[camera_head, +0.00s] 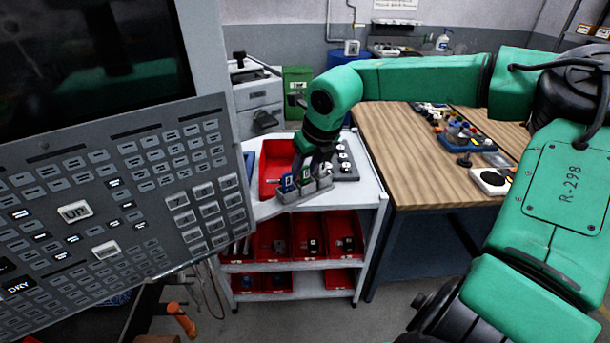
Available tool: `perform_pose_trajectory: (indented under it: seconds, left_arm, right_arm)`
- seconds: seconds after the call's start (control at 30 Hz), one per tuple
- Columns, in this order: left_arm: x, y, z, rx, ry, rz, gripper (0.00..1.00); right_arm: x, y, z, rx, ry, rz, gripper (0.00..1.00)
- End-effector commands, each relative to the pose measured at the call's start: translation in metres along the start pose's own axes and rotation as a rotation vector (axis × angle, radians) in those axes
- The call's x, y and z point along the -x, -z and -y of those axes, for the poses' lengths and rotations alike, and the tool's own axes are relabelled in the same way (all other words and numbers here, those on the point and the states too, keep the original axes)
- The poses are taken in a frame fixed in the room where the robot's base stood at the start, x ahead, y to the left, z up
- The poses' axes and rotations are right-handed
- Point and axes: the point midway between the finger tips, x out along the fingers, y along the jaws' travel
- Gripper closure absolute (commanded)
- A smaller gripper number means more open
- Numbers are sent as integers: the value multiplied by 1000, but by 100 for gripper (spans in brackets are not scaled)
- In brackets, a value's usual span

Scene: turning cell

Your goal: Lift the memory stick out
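A small grey holder (291,196) stands on the white top of the cart, with several small upright pieces in it. One piece at its left end is blue (287,182). These pieces look like memory sticks, but they are too small to tell for sure. My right gripper (305,172) points down at the holder from above, with its dark fingers among or just behind the pieces. Whether the fingers are closed on one of them cannot be made out. My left gripper is not in view.
A machine control panel (110,190) fills the left side, close to the holder. A red tray (272,165) and a dark block with round knobs (345,160) flank the gripper on the cart (362,190). A wooden bench (415,165) with tools stands right.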

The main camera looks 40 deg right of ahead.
Motion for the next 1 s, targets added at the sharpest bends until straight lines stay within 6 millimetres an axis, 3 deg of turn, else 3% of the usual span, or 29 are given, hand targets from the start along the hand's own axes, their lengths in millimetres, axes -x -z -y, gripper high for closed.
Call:
perform_pose_trajectory:
  seconds: [0.03,0.07,0.1,0.47,0.8,1.0]
  left_arm:
    - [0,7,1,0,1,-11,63]
    - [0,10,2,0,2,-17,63]
    - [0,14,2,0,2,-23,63]
    - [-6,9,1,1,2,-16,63]
    - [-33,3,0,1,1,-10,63]
    - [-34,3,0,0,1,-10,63]
  right_arm:
    - [-1,1,0,0,0,-3,85]
    - [-1,1,0,0,0,-3,96]
    - [-1,1,0,0,0,-3,100]
    - [5,-2,0,0,2,0,100]
    - [78,-33,0,0,3,0,100]
    - [93,-38,-1,2,-1,-3,100]
